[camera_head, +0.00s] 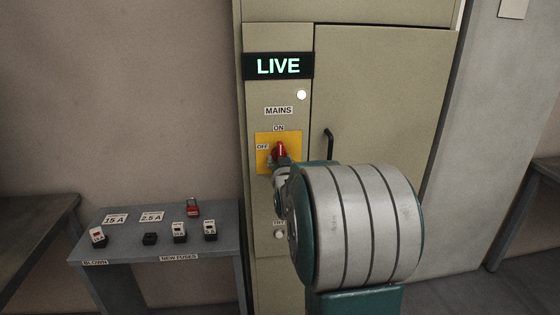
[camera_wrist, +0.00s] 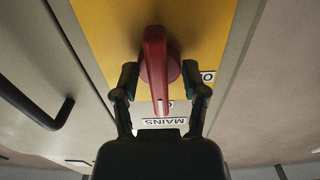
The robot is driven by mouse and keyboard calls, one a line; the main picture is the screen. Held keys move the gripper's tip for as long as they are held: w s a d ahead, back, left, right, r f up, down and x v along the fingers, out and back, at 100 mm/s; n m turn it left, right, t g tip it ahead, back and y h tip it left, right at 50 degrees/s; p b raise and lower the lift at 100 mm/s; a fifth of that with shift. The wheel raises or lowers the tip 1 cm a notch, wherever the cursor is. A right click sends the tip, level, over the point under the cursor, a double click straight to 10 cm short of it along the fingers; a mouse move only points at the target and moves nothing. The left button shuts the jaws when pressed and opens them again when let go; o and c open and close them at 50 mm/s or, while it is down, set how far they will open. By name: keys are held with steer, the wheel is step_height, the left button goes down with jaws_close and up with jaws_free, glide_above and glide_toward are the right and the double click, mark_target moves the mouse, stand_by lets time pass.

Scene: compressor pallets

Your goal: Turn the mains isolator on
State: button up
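The mains isolator's red handle (camera_head: 280,150) sits on a yellow plate (camera_head: 262,138) on the beige cabinet. It stands upright, in line with the ON label (camera_head: 278,128); the OFF label (camera_head: 262,147) is to its left. In the wrist view, which is upside down, the red handle (camera_wrist: 156,65) runs vertically over the yellow plate (camera_wrist: 105,25). My gripper (camera_wrist: 164,80) has one finger on each side of the handle, with visible gaps, so it is open around it. In the head view my arm partly hides the gripper.
A lit LIVE sign (camera_head: 279,66) and a white lamp (camera_head: 301,95) are above the isolator. The cabinet door handle (camera_head: 329,144) is close right. A grey bench (camera_head: 130,250) at left holds several fuses and a red padlock (camera_head: 193,207).

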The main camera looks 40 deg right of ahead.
steer(key=shift+s+r, duration=0.1)
steer(key=v, duration=1.1)
steer(key=shift+s+a, duration=0.3)
steer(key=s+a+f+n+g+y, duration=0.1)
steer(key=s+a+n+g+y, duration=0.15)
steer(key=a, duration=0.55)
steer(key=s+a+f+n+g+y, duration=0.15)
steer(key=a+y, duration=0.25)
steer(key=a, duration=0.4)
steer(key=s+a+f+n+g+y, duration=0.2)
steer(key=s+a+g, duration=0.3)
steer(key=s+a, duration=0.5)
steer(key=s+f, duration=0.1)
steer(key=s, duration=0.2)
steer(key=shift+a+g+y, duration=0.15)
steer(key=shift+g+y, duration=0.15)
steer(key=shift+y, duration=0.05)
